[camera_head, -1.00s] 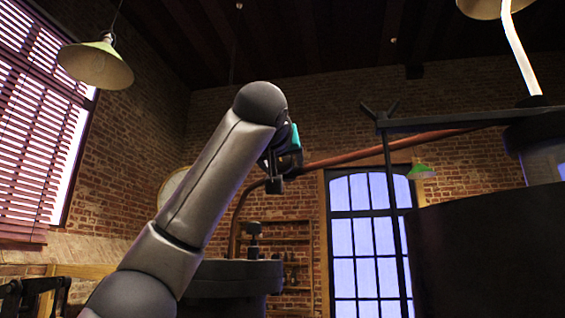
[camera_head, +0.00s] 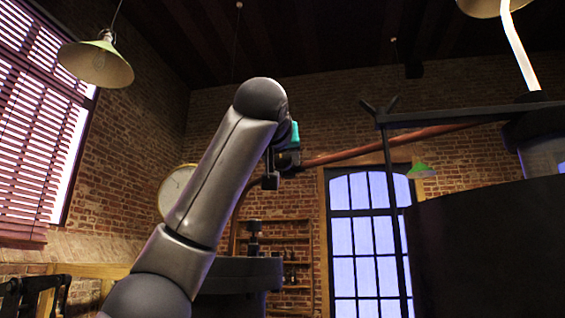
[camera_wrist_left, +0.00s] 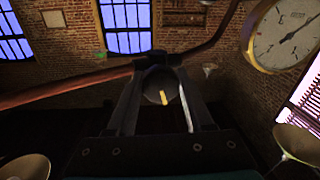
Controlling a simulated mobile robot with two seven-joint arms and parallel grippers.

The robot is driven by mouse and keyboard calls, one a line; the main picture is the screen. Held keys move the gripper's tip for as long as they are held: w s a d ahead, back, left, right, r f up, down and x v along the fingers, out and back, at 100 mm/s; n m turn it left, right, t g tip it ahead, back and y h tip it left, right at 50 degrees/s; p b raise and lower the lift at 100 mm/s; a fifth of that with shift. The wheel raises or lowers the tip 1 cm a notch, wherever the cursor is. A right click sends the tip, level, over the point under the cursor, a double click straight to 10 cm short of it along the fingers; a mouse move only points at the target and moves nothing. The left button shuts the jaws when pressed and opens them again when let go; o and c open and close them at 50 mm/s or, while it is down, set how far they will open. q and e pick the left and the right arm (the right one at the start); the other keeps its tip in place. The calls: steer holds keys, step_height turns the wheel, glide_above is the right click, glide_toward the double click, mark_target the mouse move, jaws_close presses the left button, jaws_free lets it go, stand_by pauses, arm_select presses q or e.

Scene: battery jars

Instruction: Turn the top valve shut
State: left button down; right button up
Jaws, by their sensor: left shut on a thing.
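The top valve (camera_wrist_left: 160,90) shows in the left wrist view as a dark round knob with a short yellow mark on its face. It sits between the fingers of my left gripper (camera_wrist_left: 160,70), which is shut on it. A copper-coloured pipe (camera_wrist_left: 60,90) runs up to it from the left. In the head view my left gripper (camera_head: 280,165) is at the upper middle, beside the end of the copper pipe (camera_head: 375,146). My forearm hides part of it there, and the valve cannot be made out. My right gripper is in neither view.
A large dark vessel (camera_head: 490,245) fills the right. A dark round tank (camera_head: 240,272) stands below my arm. A lamp (camera_head: 97,65) hangs at upper left.

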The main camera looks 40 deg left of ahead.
arm_select(q)
steer(key=shift+m, duration=1.6)
steer(key=shift+c, duration=1.5)
jaws_free()
steer(key=shift+s, duration=0.1)
steer(key=b+v, duration=0.7)
steer(key=v, duration=0.8)
steer(key=shift+f, duration=0.25)
